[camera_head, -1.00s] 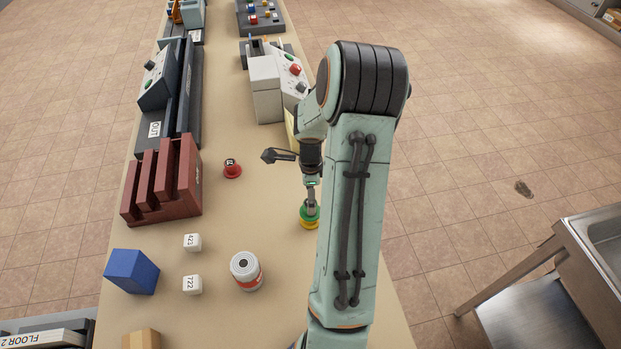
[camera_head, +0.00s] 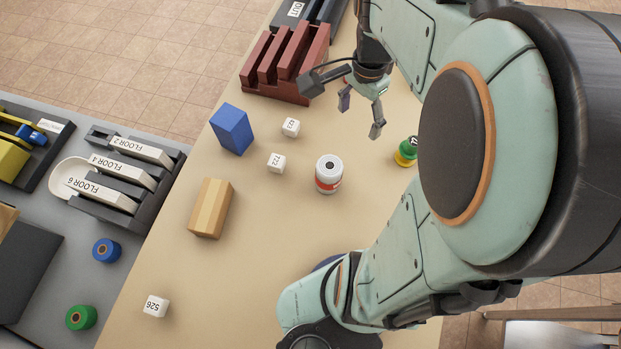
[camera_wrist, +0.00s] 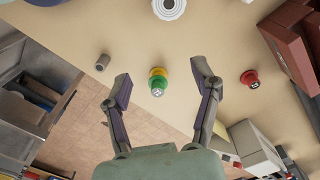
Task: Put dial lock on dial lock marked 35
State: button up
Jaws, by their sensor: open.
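A green dial lock (camera_head: 408,146) sits on top of a yellow one (camera_head: 403,160), right of the middle of the table, partly beside my arm. In the wrist view the green dial lock (camera_wrist: 157,86) shows a marking too small to read, with the yellow one (camera_wrist: 157,71) under it. My gripper (camera_head: 361,115) is open and empty, above the table and left of the stack. In the wrist view my gripper's fingers (camera_wrist: 164,88) stand wide apart, one each side of the stack in the picture, not touching it. A red dial lock (camera_wrist: 249,78) shows to the right there.
A white and red can (camera_head: 329,174), two white number cubes (camera_head: 291,127) (camera_head: 276,163), a blue block (camera_head: 232,129) and a tan block (camera_head: 211,208) stand on the table. A dark red rack (camera_head: 285,68) is behind. A grey side table with floor trays (camera_head: 112,165) lies left.

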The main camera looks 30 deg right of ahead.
jog(key=s+a+r+n+y, duration=0.1)
jog(key=s+a+n, duration=0.8)
jog(key=a+n, duration=0.5)
jog(key=n, duration=0.2)
jog(key=shift+s+r+n, duration=0.2)
jog(key=shift+s+n, duration=0.1)
jog(key=shift+s, duration=0.1)
